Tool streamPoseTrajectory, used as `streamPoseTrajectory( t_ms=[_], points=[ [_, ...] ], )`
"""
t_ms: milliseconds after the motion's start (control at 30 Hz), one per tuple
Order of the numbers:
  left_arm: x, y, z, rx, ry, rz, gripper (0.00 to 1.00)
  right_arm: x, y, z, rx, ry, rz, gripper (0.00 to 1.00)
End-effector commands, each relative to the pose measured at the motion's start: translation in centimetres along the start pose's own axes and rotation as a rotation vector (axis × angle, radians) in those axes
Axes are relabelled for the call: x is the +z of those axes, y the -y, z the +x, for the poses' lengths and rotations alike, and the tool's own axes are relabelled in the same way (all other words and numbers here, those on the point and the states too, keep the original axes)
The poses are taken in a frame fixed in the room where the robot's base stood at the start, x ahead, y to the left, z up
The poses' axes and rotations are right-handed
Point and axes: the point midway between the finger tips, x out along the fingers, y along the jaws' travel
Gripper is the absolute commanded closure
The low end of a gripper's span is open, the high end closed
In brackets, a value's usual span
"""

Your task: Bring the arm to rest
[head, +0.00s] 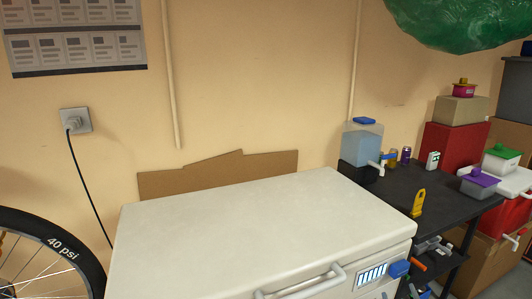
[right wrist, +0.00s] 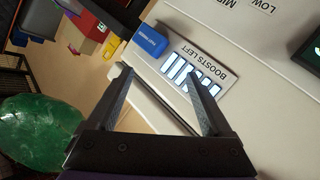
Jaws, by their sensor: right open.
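My right gripper (right wrist: 156,64) shows in the right wrist view, its two dark fingers spread apart with nothing held between them. It is in front of a pale panel with a lit striped display (right wrist: 190,72) labelled "BOOSTS LEFT" and a blue block (right wrist: 149,41). A long bar runs behind the fingers; I cannot tell whether they touch it. I cannot make out either gripper in the head view. My left gripper is not in view.
A closed white chest (head: 240,220) with a front handle (head: 305,284) fills the head view's lower middle. A dark table (head: 395,187) with a water dispenser (head: 361,142) and yellow item (head: 418,203) stands right. A bicycle wheel (head: 45,255) is left; a green bag (head: 450,22) hangs above.

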Motion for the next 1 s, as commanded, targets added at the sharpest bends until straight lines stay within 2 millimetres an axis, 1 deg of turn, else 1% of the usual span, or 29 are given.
streamPoseTrajectory(
  t_ms=[33,167,200,267,300,367,400,467,500,567,600,767,800,833,900,1000],
  points=[
    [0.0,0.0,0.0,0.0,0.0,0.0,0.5,-0.4,0.8,-2.0,-0.017,0.056,0.035,0.15],
    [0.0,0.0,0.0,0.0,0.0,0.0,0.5,0.0,2.8,-7.2,-0.07,0.217,0.125,0.15],
    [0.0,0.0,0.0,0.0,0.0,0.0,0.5,0.4,3.6,-9.0,-0.091,0.268,0.149,0.15],
    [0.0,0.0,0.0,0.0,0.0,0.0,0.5,1.0,4.9,-11.8,-0.129,0.344,0.186,0.15],
    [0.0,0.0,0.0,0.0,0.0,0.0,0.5,1.5,5.9,-13.8,-0.157,0.394,0.207,0.15],
    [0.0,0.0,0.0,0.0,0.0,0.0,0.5,2.3,7.4,-16.8,-0.203,0.47,0.235,0.15],
    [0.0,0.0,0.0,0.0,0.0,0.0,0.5,2.9,8.3,-18.8,-0.233,0.517,0.251,0.15],
    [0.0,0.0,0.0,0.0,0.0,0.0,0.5,3.8,9.6,-21.5,-0.278,0.581,0.271,0.15],
    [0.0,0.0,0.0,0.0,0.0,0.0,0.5,4.3,10.4,-23.2,-0.307,0.62,0.282,0.15],
    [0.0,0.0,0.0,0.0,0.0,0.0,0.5,5.1,11.6,-25.6,-0.35,0.674,0.295,0.15],
    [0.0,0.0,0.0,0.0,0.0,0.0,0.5,5.6,12.2,-27.1,-0.377,0.708,0.301,0.15],
    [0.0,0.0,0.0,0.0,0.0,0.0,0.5,7.4,14.8,-32.9,-0.485,0.828,0.321,0.15],
    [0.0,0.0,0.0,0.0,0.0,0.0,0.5,7.9,15.4,-34.3,-0.512,0.857,0.325,0.15],
    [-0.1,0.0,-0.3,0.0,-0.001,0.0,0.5,7.9,15.5,-35.1,-0.527,0.873,0.325,0.15],
    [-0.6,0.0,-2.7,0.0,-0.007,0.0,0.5,5.8,13.9,-35.4,-0.516,0.859,0.327,0.15],
    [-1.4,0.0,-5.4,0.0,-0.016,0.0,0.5,3.6,12.4,-36.2,-0.513,0.849,0.329,0.15]
  ],
)
